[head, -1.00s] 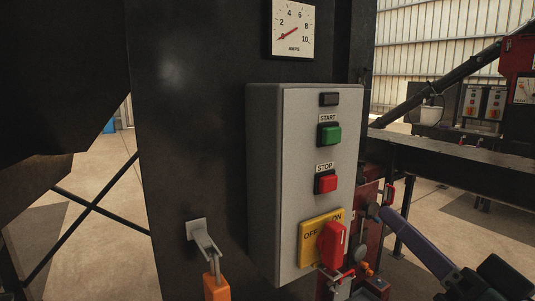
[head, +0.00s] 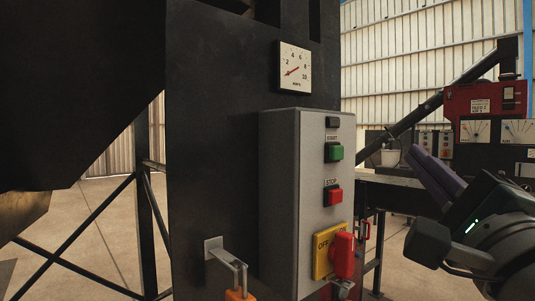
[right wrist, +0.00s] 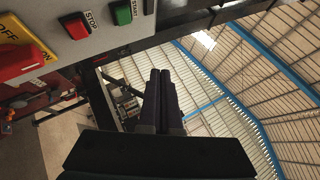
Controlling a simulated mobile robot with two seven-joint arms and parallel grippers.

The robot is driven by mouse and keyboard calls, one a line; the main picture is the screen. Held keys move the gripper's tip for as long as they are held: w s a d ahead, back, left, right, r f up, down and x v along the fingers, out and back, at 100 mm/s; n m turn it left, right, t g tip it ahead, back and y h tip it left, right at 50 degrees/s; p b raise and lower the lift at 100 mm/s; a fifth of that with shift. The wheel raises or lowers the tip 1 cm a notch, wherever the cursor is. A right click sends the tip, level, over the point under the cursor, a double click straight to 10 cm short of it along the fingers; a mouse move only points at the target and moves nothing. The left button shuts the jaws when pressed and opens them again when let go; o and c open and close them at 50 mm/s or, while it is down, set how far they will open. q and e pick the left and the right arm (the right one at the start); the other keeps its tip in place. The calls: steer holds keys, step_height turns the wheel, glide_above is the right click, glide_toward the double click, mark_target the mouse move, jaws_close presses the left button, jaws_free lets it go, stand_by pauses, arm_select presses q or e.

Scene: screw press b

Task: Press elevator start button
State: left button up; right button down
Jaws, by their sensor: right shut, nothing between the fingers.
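A grey control box (head: 283,205) is mounted on a dark machine wall. It carries the green START button (head: 334,152), with the red STOP button (head: 333,196) below it. My right gripper (head: 414,154) is shut and empty, to the right of the box at about the height of the START button in the picture, apart from it. In the right wrist view, the shut purple fingers (right wrist: 160,77) point up the picture, and the green button (right wrist: 122,13) is at the top, left of the fingertips. My left gripper is not in view.
A red rotary switch (head: 343,254) on a yellow plate sticks out low on the box. An amps gauge (head: 294,68) is above it. An orange padlock (head: 238,295) hangs at the lower left. A dark conveyor and a red gauge panel (head: 484,97) stand behind my right arm.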

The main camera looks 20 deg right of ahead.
mark_target(338, 153)
steer(key=w+a+b, duration=0.1)
steer(key=w+a, duration=0.2)
steer(key=w, duration=0.4)
steer(key=shift+w+a, duration=0.15)
steer(key=shift+w, duration=0.25)
stand_by(0.6)
stand_by(1.0)
steer(key=shift+w, duration=0.15)
steer(key=shift+w+a, duration=0.15)
steer(key=shift+w, duration=0.1)
stand_by(0.4)
